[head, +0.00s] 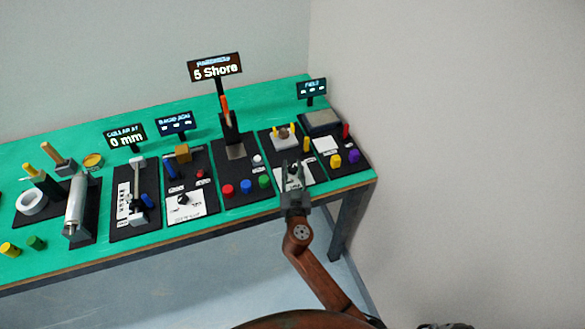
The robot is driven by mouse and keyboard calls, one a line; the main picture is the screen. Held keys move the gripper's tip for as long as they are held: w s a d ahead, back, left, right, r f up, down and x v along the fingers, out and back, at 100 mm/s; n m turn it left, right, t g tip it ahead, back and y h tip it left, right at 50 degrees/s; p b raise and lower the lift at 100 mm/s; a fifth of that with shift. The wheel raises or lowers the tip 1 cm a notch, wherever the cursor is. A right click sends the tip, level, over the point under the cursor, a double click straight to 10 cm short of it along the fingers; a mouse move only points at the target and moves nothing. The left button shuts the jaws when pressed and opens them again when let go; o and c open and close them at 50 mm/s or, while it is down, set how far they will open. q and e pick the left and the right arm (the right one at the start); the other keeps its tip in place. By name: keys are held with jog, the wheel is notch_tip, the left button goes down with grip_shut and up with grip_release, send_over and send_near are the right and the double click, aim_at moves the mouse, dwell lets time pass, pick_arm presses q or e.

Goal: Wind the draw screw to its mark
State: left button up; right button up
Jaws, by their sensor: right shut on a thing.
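My right gripper (292,178) reaches in from the bottom over the white-plated dark panel (311,173) near the bench's right end. It is shut on a small part there, mostly hidden by the fingers; I cannot tell if it is a knob. A sign (125,137) reads "0 mm", with a top line that looks like "COLLAR AT". Under it a panel (122,230) carries a grey rod (138,178) between end blocks and a white scale strip. I cannot tell which part is the draw screw. My left gripper is not in view.
The green bench (240,115) carries several dark panels in a row. A sign (216,68) reads "5 Shore" above red, blue and green knobs. A wall (450,120) closes the right side. The floor (230,275) in front is clear.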

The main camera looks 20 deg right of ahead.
jog(key=n+y, duration=0.1)
jog(key=y, duration=0.1)
jog(key=n+y+p, duration=0.1)
jog(key=y, duration=0.1)
jog(key=shift+d+r+n+t, duration=0.1)
jog(key=shift+r+n+t, duration=0.05)
jog(key=shift+n+t, duration=0.15)
jog(key=n+y+p, duration=0.1)
jog(key=y+p, duration=0.1)
jog(key=n+y+p, duration=0.1)
jog(key=n+y, duration=0.1)
jog(key=y, duration=0.1)
jog(key=shift+r+n+p, duration=0.2)
jog(key=shift+n+p, duration=0.1)
jog(key=shift+p, duration=0.1)
jog(key=n+g+y+p, duration=0.1)
jog(key=y, duration=0.1)
jog(key=shift+f+g+y, duration=0.15)
jog(key=shift+g+y, duration=0.15)
jog(key=shift+y, duration=0.1)
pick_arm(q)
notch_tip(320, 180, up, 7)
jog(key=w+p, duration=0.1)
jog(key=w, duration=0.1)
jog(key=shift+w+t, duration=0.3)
pick_arm(e)
jog(key=shift+f+n+g+y, duration=0.15)
jog(key=shift+n+g+y, duration=0.65)
jog(key=shift+n+y, duration=0.6)
